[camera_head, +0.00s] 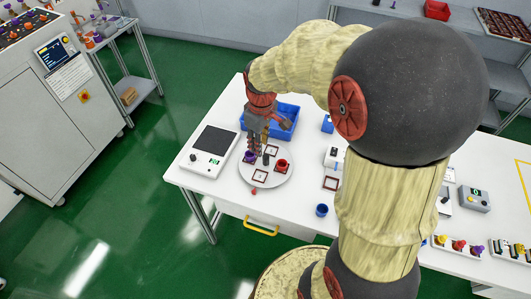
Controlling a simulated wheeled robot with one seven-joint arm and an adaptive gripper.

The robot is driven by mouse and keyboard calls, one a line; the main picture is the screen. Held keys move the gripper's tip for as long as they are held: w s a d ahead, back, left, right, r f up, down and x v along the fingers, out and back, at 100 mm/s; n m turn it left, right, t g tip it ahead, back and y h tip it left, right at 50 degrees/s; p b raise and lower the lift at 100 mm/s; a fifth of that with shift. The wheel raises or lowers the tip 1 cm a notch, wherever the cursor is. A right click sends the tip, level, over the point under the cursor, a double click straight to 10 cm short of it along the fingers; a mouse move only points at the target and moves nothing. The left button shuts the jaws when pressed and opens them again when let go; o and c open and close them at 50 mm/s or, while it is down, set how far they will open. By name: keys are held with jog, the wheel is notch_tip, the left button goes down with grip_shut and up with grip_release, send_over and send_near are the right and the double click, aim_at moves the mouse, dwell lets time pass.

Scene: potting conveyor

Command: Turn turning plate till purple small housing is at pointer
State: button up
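The turning plate (268,181) is a round white disc on the white table, with dark red square outlines on it. The purple small housing (249,157) sits at the plate's left rear edge. A red housing (282,166) sits on its right side. A small red piece (254,191), seemingly the pointer, lies at the plate's front edge, apart from the purple housing. My gripper (261,151) points down over the rear middle of the plate, near a dark upright peg (266,160). Its fingers are small and overlap in view; whether they touch or hold anything cannot be made out.
A white device with a dark panel (210,147) stands left of the plate. A blue bin (285,114) is behind it. A blue cup (321,210), a square frame (331,183) and a white box (334,156) stand to the right. My arm covers the table's middle right.

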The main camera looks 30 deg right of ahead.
jog(key=n+g+p, duration=0.1)
send_over(266, 156)
notch_tip(266, 156, down, 5)
jog(key=shift+f, duration=0.2)
notch_tip(266, 156, down, 8)
jog(key=shift+f+b, duration=0.1)
jog(key=shift+b, duration=0.85)
jog(key=shift+c, duration=0.8)
grip_shut()
